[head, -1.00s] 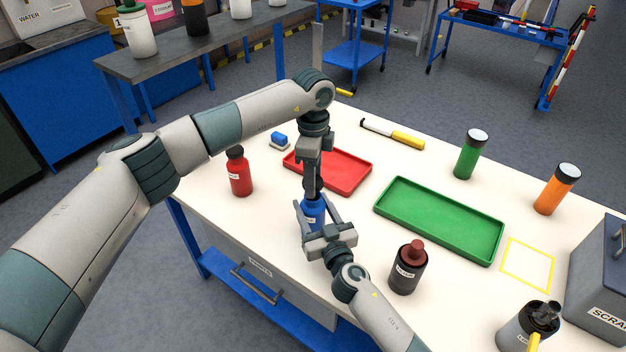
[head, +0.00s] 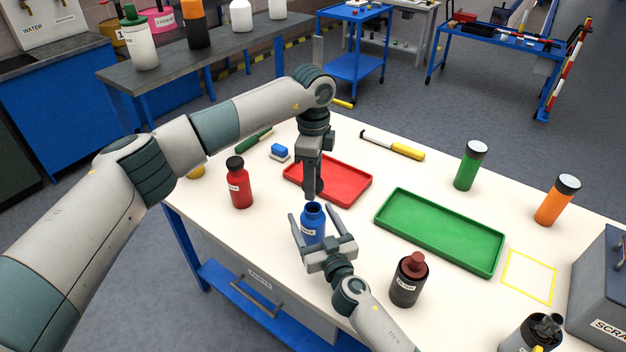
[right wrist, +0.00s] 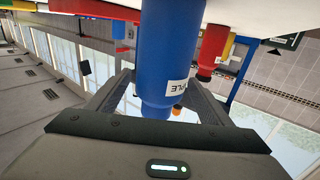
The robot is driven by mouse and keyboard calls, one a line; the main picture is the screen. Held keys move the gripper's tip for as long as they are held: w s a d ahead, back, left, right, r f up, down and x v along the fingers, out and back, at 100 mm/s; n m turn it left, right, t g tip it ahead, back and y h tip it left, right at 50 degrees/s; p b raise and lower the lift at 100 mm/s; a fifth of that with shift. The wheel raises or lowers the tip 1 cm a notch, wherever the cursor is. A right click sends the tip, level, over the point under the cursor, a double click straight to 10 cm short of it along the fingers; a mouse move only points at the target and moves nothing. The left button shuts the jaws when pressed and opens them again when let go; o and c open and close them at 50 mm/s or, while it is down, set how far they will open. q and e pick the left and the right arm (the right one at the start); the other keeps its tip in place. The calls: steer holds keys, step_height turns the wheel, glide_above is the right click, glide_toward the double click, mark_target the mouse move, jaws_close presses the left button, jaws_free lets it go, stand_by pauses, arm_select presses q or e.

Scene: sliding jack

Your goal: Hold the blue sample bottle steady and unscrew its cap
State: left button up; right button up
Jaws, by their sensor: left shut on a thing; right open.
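The blue sample bottle (head: 312,228) stands upright on the white table, its neck showing open with no cap on it. My left gripper (head: 314,192) points down just above the bottle mouth, shut on the dark cap (head: 319,185), which is mostly hidden by the fingers. My right gripper (head: 322,228) is open, its fingers on either side of the bottle. In the right wrist view the bottle (right wrist: 168,55) appears upside down between the spread fingers, with gaps beside it.
A red tray (head: 346,190) lies behind the bottle and a green tray (head: 385,216) to the right. A red bottle (head: 239,185) stands at left, a dark brown-capped bottle (head: 408,282) at right of my right gripper. A yellow outlined square (head: 528,275) is empty.

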steer(key=shift+s, duration=0.1)
arm_select(q)
steer(key=shift+f+b, duration=0.9)
arm_select(e)
steer(key=v, duration=1.1)
steer(key=shift+s+d, duration=0.2)
steer(key=shift+s, duration=0.15)
